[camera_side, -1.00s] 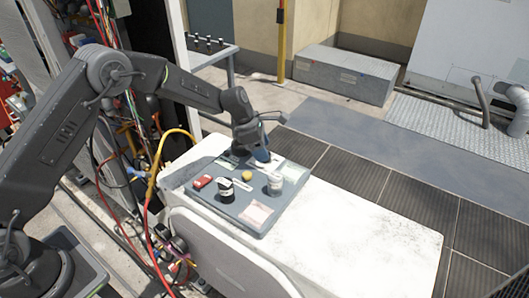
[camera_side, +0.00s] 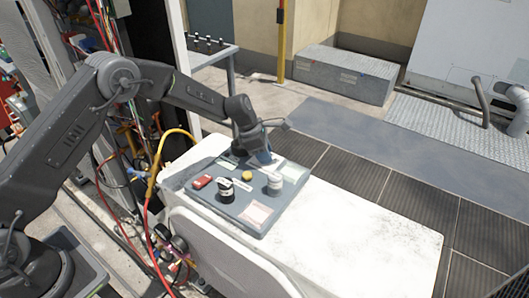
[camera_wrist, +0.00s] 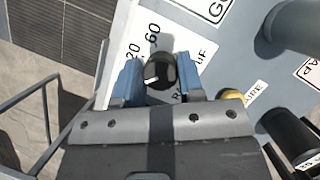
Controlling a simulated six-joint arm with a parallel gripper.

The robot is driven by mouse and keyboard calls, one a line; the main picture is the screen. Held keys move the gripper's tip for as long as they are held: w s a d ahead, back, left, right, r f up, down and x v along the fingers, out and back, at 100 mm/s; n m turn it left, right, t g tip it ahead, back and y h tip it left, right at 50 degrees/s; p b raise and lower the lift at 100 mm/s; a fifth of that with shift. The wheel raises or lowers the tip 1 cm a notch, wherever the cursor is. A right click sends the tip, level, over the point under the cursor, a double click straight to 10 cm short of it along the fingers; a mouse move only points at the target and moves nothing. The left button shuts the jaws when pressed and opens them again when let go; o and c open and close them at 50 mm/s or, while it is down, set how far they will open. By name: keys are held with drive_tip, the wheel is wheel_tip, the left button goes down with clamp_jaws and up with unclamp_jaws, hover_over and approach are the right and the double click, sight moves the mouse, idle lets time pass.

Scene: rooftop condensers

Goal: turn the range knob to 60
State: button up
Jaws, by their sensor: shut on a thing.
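The range knob (camera_wrist: 163,68) is a round black knob with a white pointer mark, on a white label plate (camera_wrist: 185,32) in the wrist view. The printed 60 (camera_wrist: 152,31) is above it and the 20 (camera_wrist: 133,50) is at its upper left. The white mark shows on the knob's lower left side, away from the 60. My gripper (camera_wrist: 160,82) has its blue fingers on both sides of the knob, shut on it. In the side view my gripper (camera_side: 263,157) is down at the panel's far edge and hides the knob.
The grey panel (camera_side: 235,213) lies on a white unit (camera_side: 370,228). Near my gripper are a yellow button (camera_side: 247,175), a red switch (camera_side: 202,182), a black cylinder (camera_side: 226,190) and a pale cylinder (camera_side: 274,184). The white top to the right is clear.

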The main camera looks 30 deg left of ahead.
drive_tip(key=shift+c, duration=0.4)
drive_tip(key=shift+m, duration=0.4)
drive_tip(key=m+g, duration=0.1)
drive_tip(key=m, duration=0.1)
drive_tip(key=shift+m, duration=0.4)
drive_tip(key=m+g, duration=0.1)
drive_tip(key=m, duration=0.1)
drive_tip(key=m+g, duration=0.1)
drive_tip(key=m, duration=0.1)
drive_tip(key=shift+w+m+h, duration=0.1)
drive_tip(key=shift+m+h, duration=0.2)
drive_tip(key=m+g, duration=0.1)
drive_tip(key=m, duration=0.3)
drive_tip(key=shift+m+g, duration=0.3)
drive_tip(key=shift+g, duration=0.1)
drive_tip(key=shift+m+g+y, duration=0.5)
drive_tip(key=shift+m+y, duration=0.2)
drive_tip(key=shift+m, duration=1.5)
drive_tip(key=o, duration=0.9)
